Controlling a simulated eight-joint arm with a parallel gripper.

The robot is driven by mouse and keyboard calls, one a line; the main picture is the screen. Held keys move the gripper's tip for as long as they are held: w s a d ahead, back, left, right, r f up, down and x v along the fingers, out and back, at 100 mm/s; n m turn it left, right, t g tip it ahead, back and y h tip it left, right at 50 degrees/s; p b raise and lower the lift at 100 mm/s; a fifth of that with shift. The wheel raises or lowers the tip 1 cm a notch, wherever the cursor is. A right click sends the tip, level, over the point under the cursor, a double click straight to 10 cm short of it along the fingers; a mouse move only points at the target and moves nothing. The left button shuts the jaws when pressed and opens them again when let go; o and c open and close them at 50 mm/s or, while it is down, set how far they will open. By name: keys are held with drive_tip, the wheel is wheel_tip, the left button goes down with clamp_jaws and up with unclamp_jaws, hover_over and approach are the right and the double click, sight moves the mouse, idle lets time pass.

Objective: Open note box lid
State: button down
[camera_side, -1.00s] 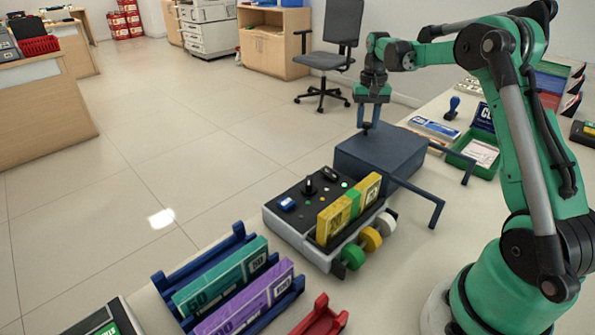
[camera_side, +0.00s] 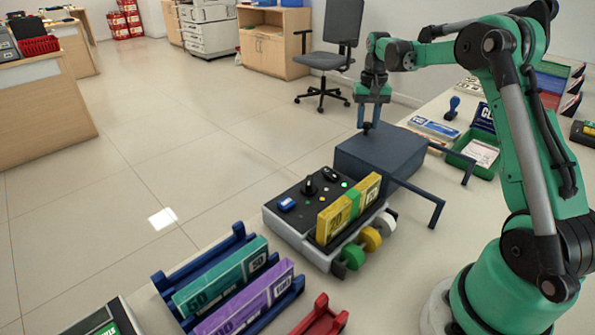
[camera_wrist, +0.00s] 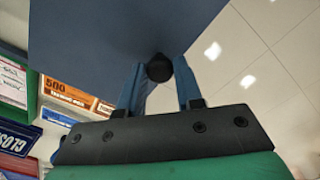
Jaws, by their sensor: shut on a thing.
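The note box (camera_side: 378,160) is a dark blue box on the counter, behind the grey-and-black machine. Its lid (camera_side: 385,146) lies flat on top in the side view. In the wrist view the blue lid (camera_wrist: 110,35) fills the upper part. My gripper (camera_side: 368,128) is at the far-left edge of the box, pointing down. In the wrist view my gripper (camera_wrist: 160,82) has its two blue fingers on either side of a round dark knob (camera_wrist: 159,67) at the lid, and is shut on it. The inside of the box is hidden.
A machine with yellow note bundles (camera_side: 350,207) stands close in front of the box. Blue bars (camera_side: 425,203) stick out to its right. A green tray (camera_side: 474,158), a blue stamp (camera_side: 451,108) and signs are behind right. A blue rack (camera_side: 190,262) is in front left.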

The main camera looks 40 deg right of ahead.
sight(406, 152)
drive_tip(key=s, duration=1)
drive_tip(key=shift+s, duration=0.3)
drive_tip(key=c, duration=0.6)
unclamp_jaws()
drive_tip(key=shift+r, duration=2.85)
